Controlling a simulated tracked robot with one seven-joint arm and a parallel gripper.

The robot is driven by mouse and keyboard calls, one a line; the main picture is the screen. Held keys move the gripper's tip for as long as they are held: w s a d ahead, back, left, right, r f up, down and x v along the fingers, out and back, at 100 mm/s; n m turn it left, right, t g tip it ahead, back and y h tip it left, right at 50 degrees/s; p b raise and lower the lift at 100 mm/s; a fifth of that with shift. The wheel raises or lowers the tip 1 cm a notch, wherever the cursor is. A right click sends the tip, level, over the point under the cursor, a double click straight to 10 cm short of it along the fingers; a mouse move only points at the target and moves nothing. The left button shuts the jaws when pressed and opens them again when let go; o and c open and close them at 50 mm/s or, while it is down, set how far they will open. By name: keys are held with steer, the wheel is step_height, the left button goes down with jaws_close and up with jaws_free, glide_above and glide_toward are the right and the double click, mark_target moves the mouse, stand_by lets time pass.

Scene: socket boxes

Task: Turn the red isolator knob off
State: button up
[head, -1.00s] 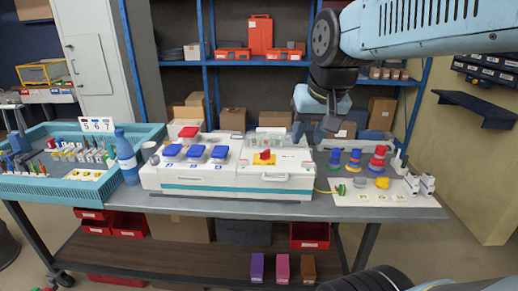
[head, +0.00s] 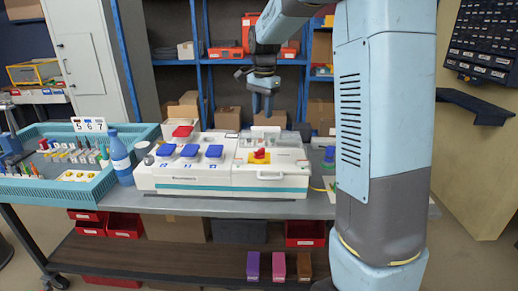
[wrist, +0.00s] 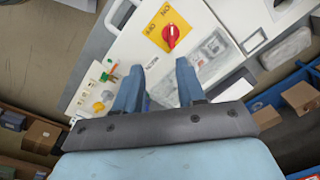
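The red isolator knob (head: 260,155) sits on a yellow plate on the right part of the white socket box (head: 270,181). In the wrist view the knob (wrist: 171,36) shows on its yellow plate (wrist: 157,27), with ON and OFF lettering beside it. I cannot tell surely which mark the knob points to. My gripper (head: 262,110) hangs pointing down above the back of the box, clear of the knob. In the wrist view my gripper (wrist: 158,66) has its two fingers spread with nothing between them. The knob lies beyond the fingertips.
Clear covers (head: 268,138) stand behind the knob. A blue bottle (head: 120,158) and a teal crate (head: 60,187) stand to the left. My arm hides much of the table's right end.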

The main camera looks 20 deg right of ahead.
mark_target(259, 153)
steer(key=shift+m+g, duration=0.3)
steer(key=shift+m, duration=0.4)
steer(key=w+f, duration=0.1)
steer(key=f, duration=0.4)
steer(key=w+f, duration=0.1)
steer(key=f, duration=0.5)
steer(key=w+f, duration=0.1)
steer(key=f, duration=0.4)
steer(key=shift+w+f, duration=0.3)
steer(key=shift+w, duration=0.1)
jaws_close()
